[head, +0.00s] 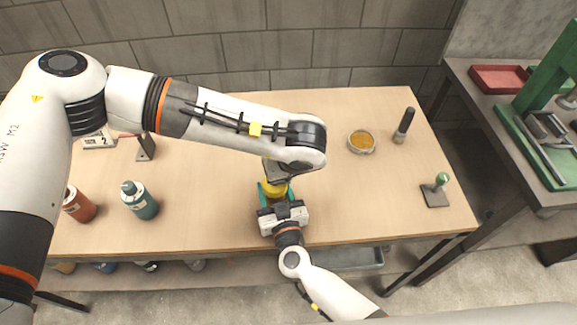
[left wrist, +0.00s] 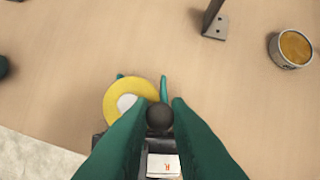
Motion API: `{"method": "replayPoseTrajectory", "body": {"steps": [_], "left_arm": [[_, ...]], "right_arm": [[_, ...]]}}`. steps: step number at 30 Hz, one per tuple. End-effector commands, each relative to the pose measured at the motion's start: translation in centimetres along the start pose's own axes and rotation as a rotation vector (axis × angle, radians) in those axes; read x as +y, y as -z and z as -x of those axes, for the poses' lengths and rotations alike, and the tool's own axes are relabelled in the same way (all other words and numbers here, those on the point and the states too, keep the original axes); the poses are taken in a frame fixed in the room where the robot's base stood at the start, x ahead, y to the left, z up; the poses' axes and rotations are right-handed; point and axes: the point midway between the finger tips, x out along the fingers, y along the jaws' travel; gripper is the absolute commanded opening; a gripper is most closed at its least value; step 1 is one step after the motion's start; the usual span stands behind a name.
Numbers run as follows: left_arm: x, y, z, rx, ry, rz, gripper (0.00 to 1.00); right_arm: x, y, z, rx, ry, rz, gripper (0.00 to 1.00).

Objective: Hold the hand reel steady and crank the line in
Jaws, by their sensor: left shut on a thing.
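The hand reel, with a yellow spool (head: 274,188) and pale centre, is at the front middle of the table; the spool also shows in the left wrist view (left wrist: 120,102). Its dark round crank knob (left wrist: 160,119) is at the spool's right edge. My left gripper (left wrist: 159,104) comes from above, its teal fingers shut on the knob. In the head view its fingertips are hidden behind the arm. My right gripper (head: 275,191) reaches in from the front, with teal fingers on either side of the reel; the spool hides what lies between them.
On the table (head: 220,230) stand a teal bottle (head: 140,202) and a red-brown bottle (head: 79,206) at left, and a round tin (head: 361,142), a dark-handled tool (head: 404,126) and a green-knobbed stand (head: 436,190) at right. A side bench (head: 470,75) holds a green press.

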Motion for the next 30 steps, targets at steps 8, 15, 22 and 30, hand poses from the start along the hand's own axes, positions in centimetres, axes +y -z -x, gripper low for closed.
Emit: {"method": "replayPoseTrajectory", "body": {"steps": [8,15,22,30], "left_arm": [[0.6,0.5,0.3,-0.001,0.1,-0.241,0.0],[1.1,0.9,0.4,-0.001,0.178,-0.432,0.0],[1.5,1.2,0.5,-0.001,0.235,-0.571,0.0],[1.7,1.3,0.6,-0.002,0.272,-0.66,0.0]], "right_arm": [[0.0,0.1,0.1,0.002,0.0,0.0,0.25],[0.0,0.1,0.1,0.002,0.0,0.0,0.25],[0.0,0.1,0.0,0.002,0.0,0.001,0.25],[0.0,0.1,0.0,0.002,0.001,0.001,0.25]]}}
